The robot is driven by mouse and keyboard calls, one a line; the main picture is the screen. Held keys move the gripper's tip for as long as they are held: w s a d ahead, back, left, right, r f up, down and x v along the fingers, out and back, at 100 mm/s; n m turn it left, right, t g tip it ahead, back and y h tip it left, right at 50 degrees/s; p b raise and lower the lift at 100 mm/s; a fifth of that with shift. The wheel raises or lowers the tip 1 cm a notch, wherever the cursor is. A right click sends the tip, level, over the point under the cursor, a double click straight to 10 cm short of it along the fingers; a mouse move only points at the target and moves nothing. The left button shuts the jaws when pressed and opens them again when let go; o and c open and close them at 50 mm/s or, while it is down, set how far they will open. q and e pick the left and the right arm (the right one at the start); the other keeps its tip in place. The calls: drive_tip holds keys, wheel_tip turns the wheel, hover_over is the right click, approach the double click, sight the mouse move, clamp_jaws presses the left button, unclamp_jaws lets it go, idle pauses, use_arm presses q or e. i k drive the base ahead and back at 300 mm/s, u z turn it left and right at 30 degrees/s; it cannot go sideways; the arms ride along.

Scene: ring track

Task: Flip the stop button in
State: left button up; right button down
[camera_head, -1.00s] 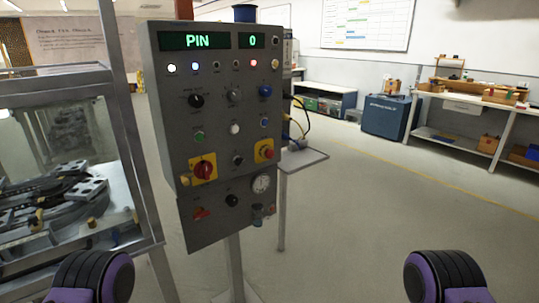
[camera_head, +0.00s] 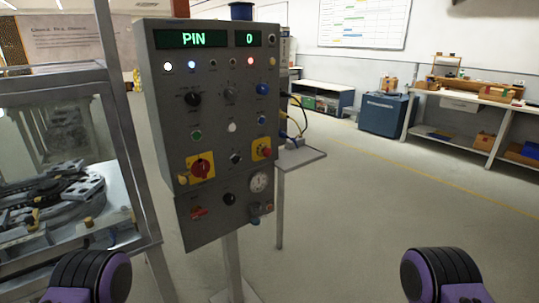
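A grey control panel (camera_head: 215,110) stands on a post left of centre. Its display reads "PIN" and "0". A red mushroom button on a yellow plate (camera_head: 262,149) sits at the lower right of the panel. A red rotary switch on a yellow plate (camera_head: 201,167) sits at the lower left. The panel's small labels are too small to read, so I cannot tell which control is the stop button. Purple and black parts of my two arms show at the bottom left and bottom right, apart from the panel. Neither gripper's fingers are in view.
A metal-framed glass enclosure (camera_head: 70,90) with machinery inside stands left of the panel. A small grey side table (camera_head: 300,158) with cables above it is behind the panel's right side. A blue cabinet (camera_head: 384,114) and a workbench (camera_head: 470,100) stand at the back right. The floor at right is clear.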

sight(267, 152)
drive_tip(key=u, duration=0.55)
drive_tip(key=k, duration=1.35)
drive_tip(key=u, duration=0.1)
drive_tip(key=i, duration=0.4)
drive_tip(key=z, duration=0.9)
drive_tip(key=i, duration=0.75)
drive_tip(key=u, duration=0.5)
drive_tip(key=i, duration=0.8)
drive_tip(key=u, duration=0.85)
